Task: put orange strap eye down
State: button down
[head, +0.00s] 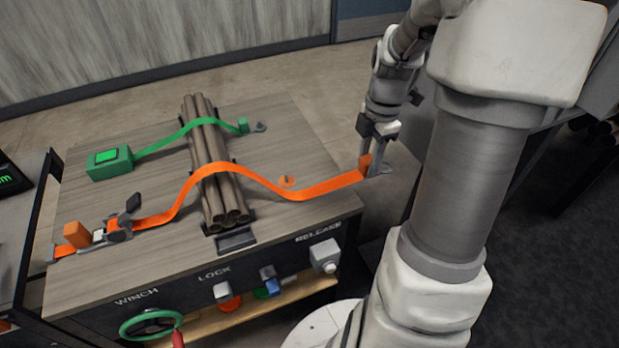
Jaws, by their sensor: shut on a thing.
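The orange strap (284,181) runs from a ratchet buckle (118,229) at the left of the bench, over a bundle of brown pipes, to the right. Its end, an orange block with a grey metal eye (384,168), is between the fingers of my gripper (371,153). My gripper is shut on this strap eye and holds it at or just past the bench's right edge. The strap is raised off the bench top on this side.
The pipe bundle (213,165) sits in dark cradles mid-bench. A green strap (187,129) crosses it farther back, from a green box (110,163) to a green end piece (243,126). A green wheel (151,324) and labelled controls line the bench front. Bare wood (300,140) lies right of the pipes.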

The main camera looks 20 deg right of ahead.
jog(key=shift+s+d+f, duration=0.1)
jog(key=shift+s+d, duration=0.15)
jog(key=shift+s, duration=0.15)
jog(key=b, duration=0.3)
send_over(319, 194)
notch_tip(319, 194, down, 7)
jog(key=shift+d, duration=0.1)
jog(key=shift+f+b, duration=0.35)
jog(key=shift+f, duration=1.6)
jog(key=shift+f, duration=0.1)
jog(key=c, duration=0.5)
grip_release()
